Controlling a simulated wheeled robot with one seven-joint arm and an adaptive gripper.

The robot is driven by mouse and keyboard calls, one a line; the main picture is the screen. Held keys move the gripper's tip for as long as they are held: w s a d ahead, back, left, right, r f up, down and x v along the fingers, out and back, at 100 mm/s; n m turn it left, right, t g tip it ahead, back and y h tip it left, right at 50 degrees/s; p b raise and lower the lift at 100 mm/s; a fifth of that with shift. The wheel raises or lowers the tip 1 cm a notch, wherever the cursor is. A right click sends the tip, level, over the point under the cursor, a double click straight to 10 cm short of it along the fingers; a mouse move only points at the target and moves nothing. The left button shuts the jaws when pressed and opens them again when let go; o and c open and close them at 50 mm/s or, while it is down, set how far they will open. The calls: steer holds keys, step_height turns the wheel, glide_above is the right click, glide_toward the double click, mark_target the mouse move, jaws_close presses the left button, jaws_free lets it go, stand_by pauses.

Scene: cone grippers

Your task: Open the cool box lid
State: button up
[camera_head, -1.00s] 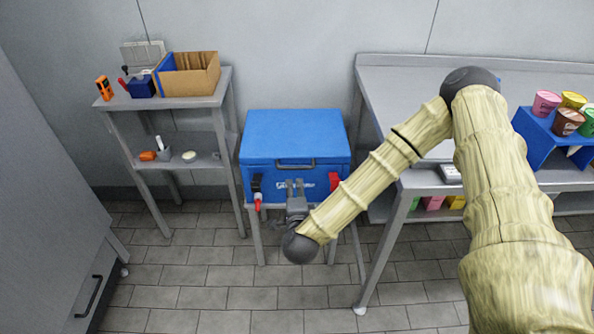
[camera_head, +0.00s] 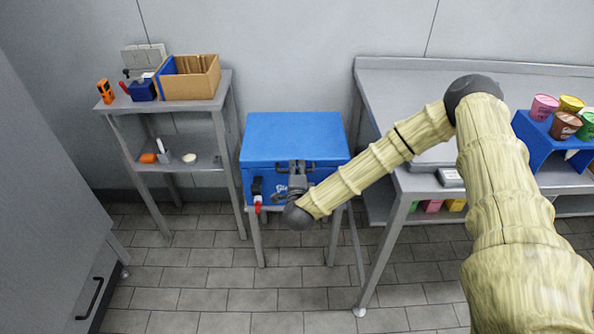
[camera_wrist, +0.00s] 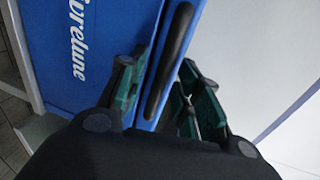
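The cool box (camera_head: 252,172) is blue and stands on a small grey stand. Its flat blue lid (camera_head: 295,135) is closed. A dark handle (camera_wrist: 166,62) runs along the lid's front edge; in the head view my gripper partly covers it. My gripper (camera_head: 297,168) is at the middle of the box front, at handle height. In the wrist view my gripper (camera_wrist: 160,95) is open, with one finger on each side of the handle. I cannot tell whether they touch it.
A shelf unit (camera_head: 215,105) stands left of the box, holding a cardboard box (camera_head: 190,85) and small items. A large grey table (camera_head: 400,90) stands right, with several colored cups on a blue rack (camera_head: 545,145). The wall is close behind; the floor in front is clear.

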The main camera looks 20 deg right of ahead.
steer(key=shift+w, duration=0.2)
jaws_close()
